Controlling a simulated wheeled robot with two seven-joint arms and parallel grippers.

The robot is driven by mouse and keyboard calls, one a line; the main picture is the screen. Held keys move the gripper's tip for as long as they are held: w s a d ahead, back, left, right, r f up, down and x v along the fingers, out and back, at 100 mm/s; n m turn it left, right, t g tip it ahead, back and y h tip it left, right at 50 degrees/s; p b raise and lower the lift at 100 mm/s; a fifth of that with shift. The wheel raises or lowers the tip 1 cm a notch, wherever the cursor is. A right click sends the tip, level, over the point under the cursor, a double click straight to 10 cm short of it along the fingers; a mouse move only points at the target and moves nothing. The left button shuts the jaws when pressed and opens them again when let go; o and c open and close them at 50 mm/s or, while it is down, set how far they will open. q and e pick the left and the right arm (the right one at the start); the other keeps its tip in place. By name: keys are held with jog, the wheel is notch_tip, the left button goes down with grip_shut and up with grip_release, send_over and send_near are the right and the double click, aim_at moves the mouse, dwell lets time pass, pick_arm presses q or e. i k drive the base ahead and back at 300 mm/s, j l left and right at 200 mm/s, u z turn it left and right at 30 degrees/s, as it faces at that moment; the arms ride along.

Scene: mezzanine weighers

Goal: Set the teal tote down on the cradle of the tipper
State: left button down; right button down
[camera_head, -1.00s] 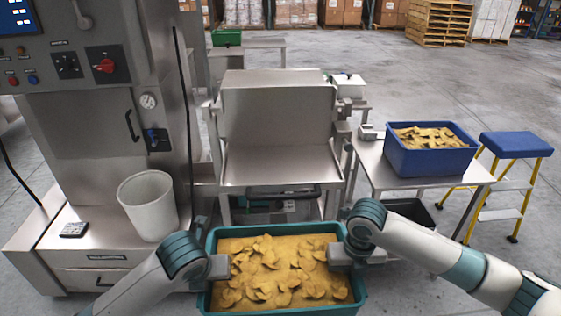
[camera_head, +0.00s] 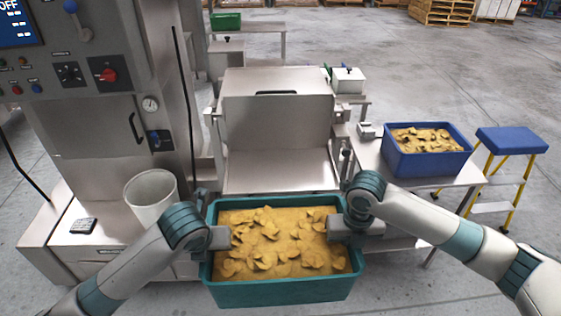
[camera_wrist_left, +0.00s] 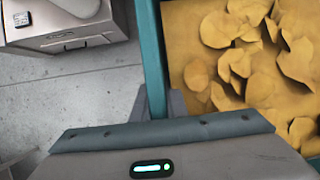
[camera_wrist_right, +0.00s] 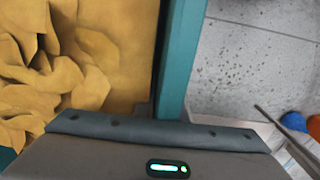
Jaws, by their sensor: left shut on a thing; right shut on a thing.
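The teal tote (camera_head: 280,292) is full of yellow-brown chips and hangs level between my two grippers, in front of the tipper. My left gripper (camera_head: 220,238) is shut on its left wall; that wall also shows between the fingers in the left wrist view (camera_wrist_left: 152,60). My right gripper (camera_head: 340,228) is shut on its right wall, which shows in the right wrist view (camera_wrist_right: 182,60). The tipper's cradle (camera_head: 280,172) is an empty steel shelf with an upright back plate, just beyond the tote. The tote's far rim overlaps the cradle's front edge in the picture.
A blue tote (camera_head: 430,166) of chips stands on a steel side table at right, beside a blue-topped step stool (camera_head: 510,141). A control cabinet (camera_head: 90,130) and a white bin (camera_head: 152,198) stand at left. A white box (camera_head: 348,80) sits behind the tipper.

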aim_at(282, 170)
jog(key=i, duration=1.35)
